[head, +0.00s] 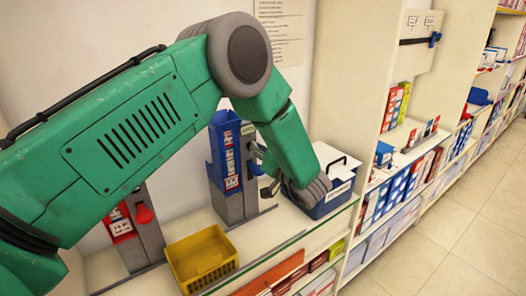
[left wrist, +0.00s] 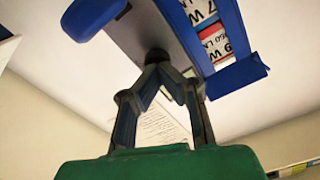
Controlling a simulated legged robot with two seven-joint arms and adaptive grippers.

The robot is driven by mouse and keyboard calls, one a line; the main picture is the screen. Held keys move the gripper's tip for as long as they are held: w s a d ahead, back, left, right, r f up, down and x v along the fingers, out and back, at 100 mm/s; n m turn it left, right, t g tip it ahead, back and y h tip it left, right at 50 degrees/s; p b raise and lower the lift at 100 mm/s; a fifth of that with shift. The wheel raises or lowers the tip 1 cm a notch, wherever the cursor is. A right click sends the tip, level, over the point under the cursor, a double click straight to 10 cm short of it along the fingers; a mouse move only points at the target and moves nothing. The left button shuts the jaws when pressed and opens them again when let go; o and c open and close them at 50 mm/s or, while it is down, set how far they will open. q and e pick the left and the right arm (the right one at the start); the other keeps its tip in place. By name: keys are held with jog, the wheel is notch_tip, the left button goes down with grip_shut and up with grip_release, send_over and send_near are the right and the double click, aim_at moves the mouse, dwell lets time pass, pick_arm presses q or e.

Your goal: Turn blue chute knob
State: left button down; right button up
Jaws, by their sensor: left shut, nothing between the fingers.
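The blue chute (head: 222,160) stands on the shelf top, with labelled boxes in its slot and a grey post on its right side. In the left wrist view, its blue knob (left wrist: 92,14) is at the upper left and the blue chute rail (left wrist: 238,75) at the upper right. My left gripper (left wrist: 156,56) is shut and empty, its fingertips close to the grey post and to the right of the knob. I cannot tell whether they touch. In the head view my left gripper (head: 257,156) is at the chute's right side, partly hidden by my arm.
A red chute (head: 120,226) with a red knob (head: 144,213) stands at the left, partly behind my arm. A yellow basket (head: 201,258) sits in front. A blue box with a handle (head: 333,198) stands right of my wrist. Stocked shelves (head: 400,150) line the right; the floor beyond is clear.

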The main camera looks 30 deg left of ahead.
pick_arm(q)
jog(key=n+b, duration=0.1)
jog(key=n, duration=0.1)
jog(key=n+b, duration=0.1)
jog(key=n, duration=0.1)
jog(key=a+n, duration=0.1)
jog(key=n, duration=0.1)
jog(key=shift+s+f+b, duration=0.25)
jog(key=shift+f+b, duration=0.1)
jog(key=shift+b, duration=0.05)
jog(key=shift+r+n+b, duration=0.1)
jog(key=shift+n+b, duration=0.55)
jog(key=shift+n, duration=0.75)
jog(key=shift+w+r, duration=0.1)
jog(key=shift+r, duration=0.05)
